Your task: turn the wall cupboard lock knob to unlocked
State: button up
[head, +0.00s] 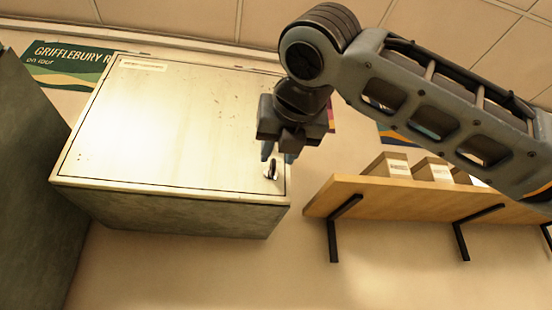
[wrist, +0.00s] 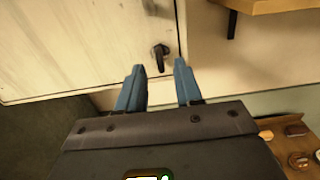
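The cream wall cupboard (head: 165,125) hangs on the wall with its door closed; part of its door also fills the upper left of the wrist view (wrist: 80,45). My gripper (head: 278,155) is just above the knob in the head view. Its two blue fingers are apart with nothing between them; in the wrist view the knob appears beyond the gap between the fingertips (wrist: 159,66).
A wooden shelf (head: 400,195) on black brackets, holding several boxes (head: 432,170), is right of the cupboard. A dark grey-green panel (head: 30,180) stands at the left. A brown surface with small items (wrist: 290,145) lies at the lower right of the wrist view.

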aim_at(275, 162)
jog(key=shift+x, duration=1.6)
grip_shut()
